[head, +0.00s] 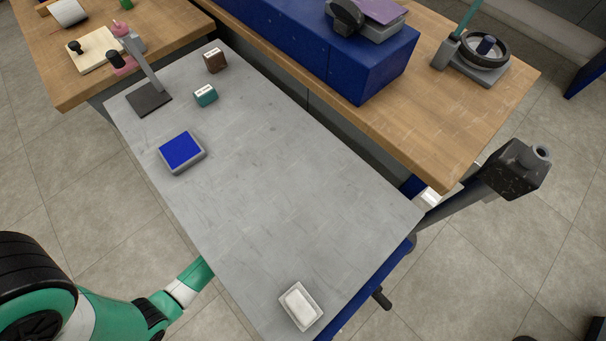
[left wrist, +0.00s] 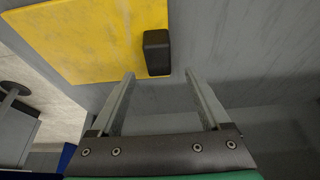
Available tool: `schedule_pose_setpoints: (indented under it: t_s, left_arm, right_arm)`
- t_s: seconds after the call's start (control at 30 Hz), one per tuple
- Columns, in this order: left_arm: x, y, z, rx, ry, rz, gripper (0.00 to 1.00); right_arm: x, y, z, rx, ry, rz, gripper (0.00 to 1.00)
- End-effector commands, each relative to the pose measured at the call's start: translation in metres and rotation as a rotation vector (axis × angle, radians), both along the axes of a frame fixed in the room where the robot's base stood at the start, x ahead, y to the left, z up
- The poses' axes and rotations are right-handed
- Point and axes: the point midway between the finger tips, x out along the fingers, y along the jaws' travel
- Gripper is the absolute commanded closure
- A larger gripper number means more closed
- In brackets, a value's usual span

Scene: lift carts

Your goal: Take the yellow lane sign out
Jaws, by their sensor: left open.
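The yellow lane sign (left wrist: 85,42) shows in the left wrist view as a flat yellow panel at the upper left, partly out of frame. A dark block-like grip (left wrist: 157,52) stands at its right side. My left gripper (left wrist: 159,74) is open and empty, with its fingertips either side of the grip's near end; I cannot tell whether they touch it. In the head view my left arm reaches under the edge of the grey cart top (head: 270,190), which hides the gripper and the sign. My right gripper is not in view.
On the cart top are a blue-topped box (head: 182,152), a teal block (head: 205,95), a brown block (head: 215,60), a post on a dark base (head: 149,98) and a white dish (head: 301,306). A wooden bench (head: 440,150) stands alongside. Grey surfaces surround my fingers in the wrist view.

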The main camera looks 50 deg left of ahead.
Motion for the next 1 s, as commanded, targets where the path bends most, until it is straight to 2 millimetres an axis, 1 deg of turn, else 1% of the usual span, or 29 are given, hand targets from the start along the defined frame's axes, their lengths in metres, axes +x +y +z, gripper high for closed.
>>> schedule_pose_setpoints:
  t_s: [0.03,0.1,0.17,0.23,0.43,0.53,0.63,0.83,0.87,1.0]
  left_arm:
    - [-0.004,-0.001,-0.005,-0.003,0.008,0.001,0.20]
    - [-0.006,-0.002,-0.005,-0.004,0.011,0.001,0.20]
    - [-0.006,-0.002,-0.005,-0.004,0.011,0.001,0.20]
    - [-0.004,-0.001,-0.009,-0.003,0.010,0.000,0.20]
    - [0.007,-0.001,-0.038,-0.004,0.010,-0.001,0.20]
    - [0.012,0.000,-0.048,-0.003,0.008,-0.001,0.20]
    - [0.015,0.001,-0.051,-0.003,0.008,-0.001,0.20]
    - [0.015,0.001,-0.050,-0.003,0.008,0.000,0.20]
    - [0.015,0.001,-0.050,-0.003,0.008,0.000,0.22]
    - [0.015,0.001,-0.050,-0.003,0.008,0.000,0.47]
  right_arm:
    - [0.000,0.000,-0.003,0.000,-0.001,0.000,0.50]
    - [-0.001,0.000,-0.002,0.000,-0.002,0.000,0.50]
    - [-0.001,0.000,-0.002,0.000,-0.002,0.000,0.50]
    - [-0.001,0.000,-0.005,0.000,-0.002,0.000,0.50]
    - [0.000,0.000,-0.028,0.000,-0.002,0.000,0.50]
    - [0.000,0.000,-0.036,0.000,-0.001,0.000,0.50]
    - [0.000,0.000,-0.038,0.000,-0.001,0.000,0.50]
    - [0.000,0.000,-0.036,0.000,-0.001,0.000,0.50]
    - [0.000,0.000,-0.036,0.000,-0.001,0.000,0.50]
    - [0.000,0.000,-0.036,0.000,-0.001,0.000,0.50]
